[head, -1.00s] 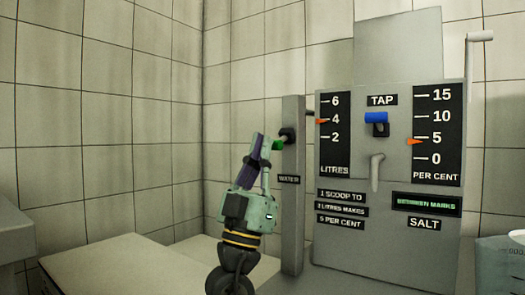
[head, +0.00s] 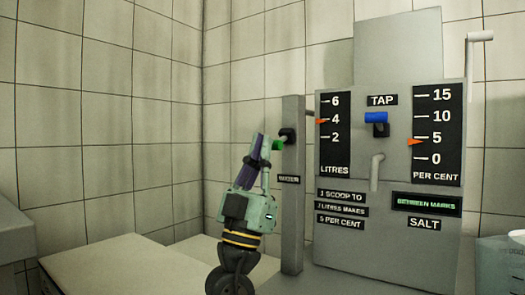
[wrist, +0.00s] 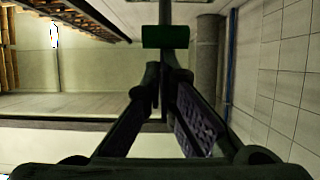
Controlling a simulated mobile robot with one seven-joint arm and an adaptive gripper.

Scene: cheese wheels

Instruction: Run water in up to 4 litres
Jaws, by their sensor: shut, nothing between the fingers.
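The grey panel (head: 341,242) has a litres scale (head: 335,155) whose orange pointer (head: 321,121) stands at about the 4 mark. The water valve's green handle (head: 278,145) sticks out from a black knob on the grey post (head: 291,225) labelled water. It also shows in the wrist view (wrist: 165,37). My gripper (head: 262,142) is upright, shut and empty, just left of the green handle. In the wrist view its fingers (wrist: 164,78) come together just below the handle; I cannot tell whether they touch it.
The blue tap handle (head: 376,117) sits above a grey spout (head: 377,170). The per cent pointer (head: 414,142) is slightly below 5, and the salt display (head: 427,203) reads between marks. A graduated vessel (head: 500,265) stands at lower right. A pale bench (head: 115,265) lies left.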

